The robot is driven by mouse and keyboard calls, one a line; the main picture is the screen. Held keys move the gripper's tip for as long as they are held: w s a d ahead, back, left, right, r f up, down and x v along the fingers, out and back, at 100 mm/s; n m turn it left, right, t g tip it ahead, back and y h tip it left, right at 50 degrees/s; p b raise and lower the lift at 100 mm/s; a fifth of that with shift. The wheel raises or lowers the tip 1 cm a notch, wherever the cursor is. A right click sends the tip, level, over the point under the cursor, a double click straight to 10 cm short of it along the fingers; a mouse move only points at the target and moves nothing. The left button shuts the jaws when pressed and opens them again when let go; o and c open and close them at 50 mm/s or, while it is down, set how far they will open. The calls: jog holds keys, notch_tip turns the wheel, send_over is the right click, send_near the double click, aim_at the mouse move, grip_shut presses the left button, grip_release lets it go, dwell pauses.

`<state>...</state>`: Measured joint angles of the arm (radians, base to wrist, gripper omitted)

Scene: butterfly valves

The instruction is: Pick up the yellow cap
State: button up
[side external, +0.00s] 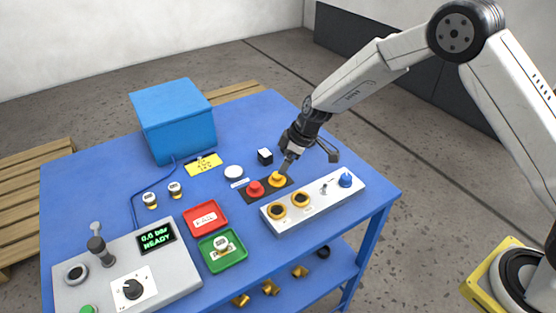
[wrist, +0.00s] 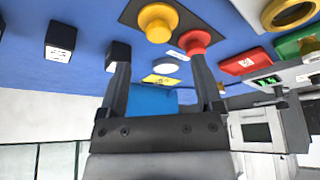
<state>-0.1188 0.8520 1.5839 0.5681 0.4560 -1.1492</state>
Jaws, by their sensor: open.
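The yellow cap (side external: 277,178) is a round, stepped knob on a dark plate (side external: 264,195), to the right of a red cap (side external: 255,189) in the side view. In the wrist view the yellow cap (wrist: 158,22) is near the top edge, beyond the fingertips, with the red cap (wrist: 195,42) to its lower right. My gripper (side external: 287,167) is just above and beside the yellow cap in the side view; contact cannot be told. In the wrist view my gripper (wrist: 160,62) is open, its fingers spread apart, with nothing held between them.
A white panel (side external: 325,205) with two yellow rings and a blue knob (side external: 345,180) stands close in front. A small black block (side external: 265,157) and a white disc (side external: 233,172) are close behind. Red (side external: 190,214) and green (side external: 212,268) trays lie left. A blue box (side external: 178,130) stands farther back.

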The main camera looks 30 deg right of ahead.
aim_at(277, 174)
jog(key=shift+w+a+f, duration=0.1)
jog(key=shift+a+f, duration=0.05)
jog(key=shift+f, duration=0.3)
jog(key=shift+f, duration=0.1)
jog(key=shift+x, duration=2.5)
jog(key=shift+c, duration=0.2)
grip_shut()
